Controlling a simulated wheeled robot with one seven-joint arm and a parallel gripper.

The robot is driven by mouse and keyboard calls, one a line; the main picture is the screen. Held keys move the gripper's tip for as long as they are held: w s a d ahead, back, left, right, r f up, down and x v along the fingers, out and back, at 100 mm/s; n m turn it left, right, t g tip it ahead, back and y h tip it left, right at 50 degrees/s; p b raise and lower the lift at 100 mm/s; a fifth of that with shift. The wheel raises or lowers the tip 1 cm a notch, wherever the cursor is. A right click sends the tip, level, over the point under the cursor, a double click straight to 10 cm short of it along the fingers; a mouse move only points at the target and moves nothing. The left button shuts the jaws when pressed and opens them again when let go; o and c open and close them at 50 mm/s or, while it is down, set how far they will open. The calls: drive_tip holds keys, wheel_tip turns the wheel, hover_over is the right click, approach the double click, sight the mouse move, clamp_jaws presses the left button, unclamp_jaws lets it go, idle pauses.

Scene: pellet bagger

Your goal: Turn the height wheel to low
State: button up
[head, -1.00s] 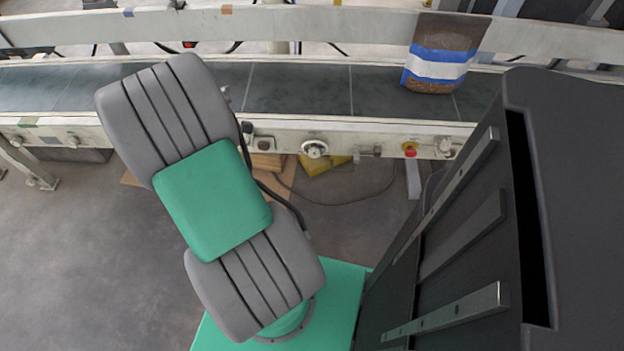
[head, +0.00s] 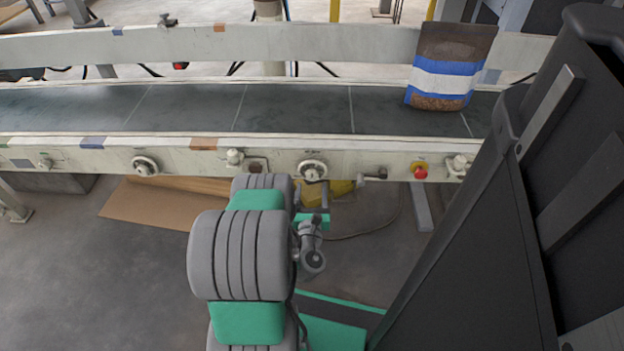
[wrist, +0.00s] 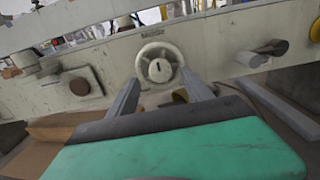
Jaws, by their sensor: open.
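A round pale hand wheel (head: 313,170) sits on the front rail of the conveyor, under a small label too blurred to read. It also shows in the wrist view (wrist: 159,65), with a short dark mark on its hub standing about upright. A second wheel (head: 145,166) is further left on the rail; I cannot read which one is marked for height. My gripper (wrist: 160,78) is open and empty, its two fingers pointing at the first wheel, one low on each side, seemingly short of contact. In the head view my gripper (head: 325,196) is just below that wheel, partly hidden by my arm.
A red button (head: 420,171) and a knob (head: 459,164) are right of the wheel; a handle (head: 371,176) sticks out close beside it. A pellet bag (head: 452,68) stands on the belt (head: 295,110). Cardboard (head: 155,205) and a yellow thing (head: 340,188) lie below the rail.

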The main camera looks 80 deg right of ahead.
sight(312, 178)
drive_tip(key=shift+x, duration=1.95)
drive_tip(key=shift+f, duration=0.1)
clamp_jaws()
